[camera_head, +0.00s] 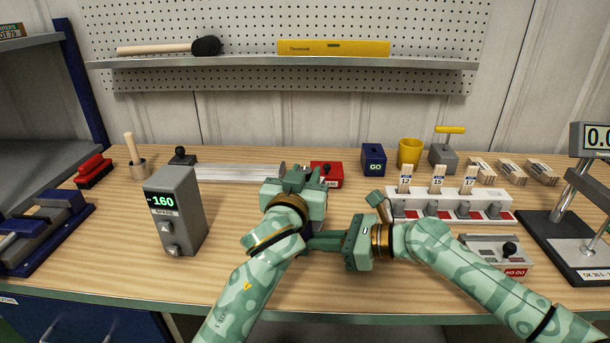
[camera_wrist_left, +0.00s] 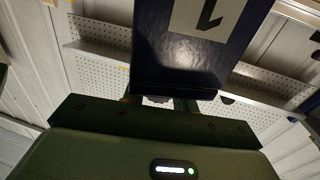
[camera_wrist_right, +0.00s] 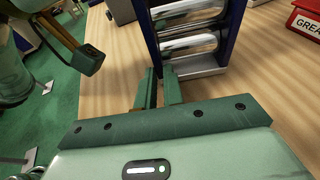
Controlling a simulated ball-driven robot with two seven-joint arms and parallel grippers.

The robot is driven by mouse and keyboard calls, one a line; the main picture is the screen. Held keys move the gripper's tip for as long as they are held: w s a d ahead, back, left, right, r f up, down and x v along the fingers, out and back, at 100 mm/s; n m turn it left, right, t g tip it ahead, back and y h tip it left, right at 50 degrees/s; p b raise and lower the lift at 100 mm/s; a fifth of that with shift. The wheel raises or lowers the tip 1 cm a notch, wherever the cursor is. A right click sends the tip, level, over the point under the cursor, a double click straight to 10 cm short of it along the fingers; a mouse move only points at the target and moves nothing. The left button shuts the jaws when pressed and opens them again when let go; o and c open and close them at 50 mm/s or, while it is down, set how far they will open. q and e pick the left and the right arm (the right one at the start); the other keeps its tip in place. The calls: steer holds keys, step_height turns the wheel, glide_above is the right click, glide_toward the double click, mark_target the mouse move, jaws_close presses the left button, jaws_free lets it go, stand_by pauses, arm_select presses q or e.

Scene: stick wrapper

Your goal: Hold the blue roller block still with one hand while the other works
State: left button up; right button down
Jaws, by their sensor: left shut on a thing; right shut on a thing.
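The blue roller block shows in the right wrist view (camera_wrist_right: 190,45), with dark blue sides, shiny silver rollers and a pale base. In the left wrist view a dark blue block face (camera_wrist_left: 180,65) with a pale label marked 1 stands right before my left gripper (camera_wrist_left: 160,103). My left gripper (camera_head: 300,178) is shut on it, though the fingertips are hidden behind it. My right gripper (camera_head: 312,241) points left, low beside my left wrist. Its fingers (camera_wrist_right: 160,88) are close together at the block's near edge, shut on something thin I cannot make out. In the head view my arms hide the block.
A grey speed display (camera_head: 175,210) reading 160 stands left. A red box (camera_head: 326,174), a blue GO box (camera_head: 373,159) and a yellow cup (camera_head: 409,152) stand behind. A white rack (camera_head: 450,208) is right.

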arm_select(q)
steer(key=shift+a, duration=0.1)
steer(key=o, duration=0.9)
steer(key=shift+o, duration=0.2)
steer(key=s+a, duration=0.2)
steer(key=s, duration=0.9)
steer(key=shift+s, duration=0.35)
steer(key=shift+r, duration=0.15)
